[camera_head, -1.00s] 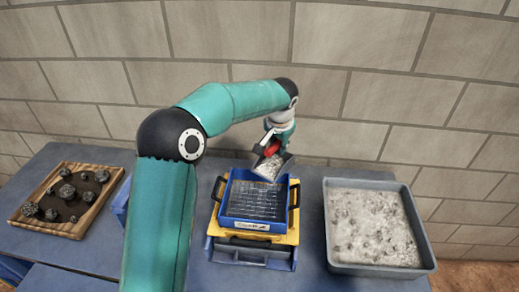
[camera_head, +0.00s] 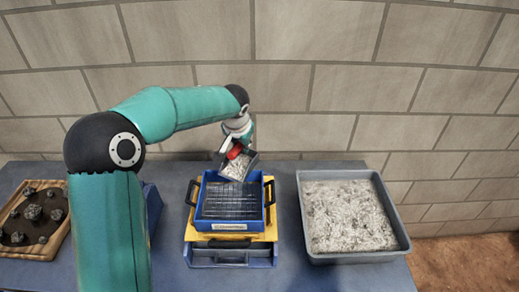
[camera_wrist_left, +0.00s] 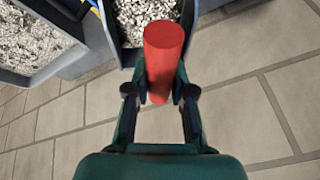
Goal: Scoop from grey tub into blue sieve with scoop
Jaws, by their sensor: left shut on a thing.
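My left gripper (camera_head: 240,136) is shut on the red handle (camera_wrist_left: 163,55) of the scoop (camera_head: 238,167). The scoop is above the back edge of the blue sieve (camera_head: 252,226) and holds pale grey gravel, which also shows in the wrist view. The sieve has a dark mesh with no visible gravel on it and sits on a yellow frame. The grey tub (camera_head: 385,195), full of pale grey grit, stands to the right of the sieve. It also shows at the upper left of the wrist view (camera_wrist_left: 70,58). My right gripper is out of view.
A wooden tray (camera_head: 48,248) with dark rocks is at the left. A blue container (camera_head: 153,205) is partly hidden behind my left arm. A brick wall (camera_head: 300,95) stands close behind the blue table (camera_head: 300,280).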

